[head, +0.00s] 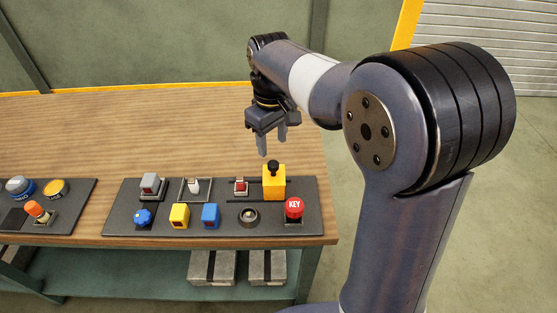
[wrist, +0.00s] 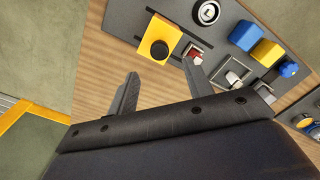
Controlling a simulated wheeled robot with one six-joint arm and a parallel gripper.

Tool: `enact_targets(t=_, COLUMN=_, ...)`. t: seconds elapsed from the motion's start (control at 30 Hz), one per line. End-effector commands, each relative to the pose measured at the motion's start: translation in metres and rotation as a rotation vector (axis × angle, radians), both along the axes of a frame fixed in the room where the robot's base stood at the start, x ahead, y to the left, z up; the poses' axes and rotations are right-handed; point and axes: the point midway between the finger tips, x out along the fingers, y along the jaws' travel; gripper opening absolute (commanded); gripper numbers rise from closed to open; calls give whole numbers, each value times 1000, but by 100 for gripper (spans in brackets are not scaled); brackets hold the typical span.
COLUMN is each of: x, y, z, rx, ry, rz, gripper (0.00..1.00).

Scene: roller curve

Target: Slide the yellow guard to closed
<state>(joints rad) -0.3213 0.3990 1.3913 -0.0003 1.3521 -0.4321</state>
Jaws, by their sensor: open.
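The yellow guard (head: 274,183) is a block with a black knob (head: 273,166) on top, at the back right of the dark panel. It stands at the right end of a dark rail, beside a small red switch (head: 241,186) that is uncovered. My gripper (head: 271,147) is open and empty, above and behind the guard, apart from it. In the wrist view the guard (wrist: 174,37) and its knob (wrist: 159,50) lie just beyond the gap between my two fingers (wrist: 160,72).
A second panel (head: 80,213) lies to the left. The wooden table (head: 130,135) behind is clear.

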Motion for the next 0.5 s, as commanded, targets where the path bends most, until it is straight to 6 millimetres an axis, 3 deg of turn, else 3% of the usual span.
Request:
enact_targets(t=0.2, x=-1, y=-1, z=-43, rx=-2, ry=5, rz=-1, gripper=49)
enact_targets(t=0.5, x=0, y=-1, z=-72, rx=1, ry=1, rz=-2, gripper=49)
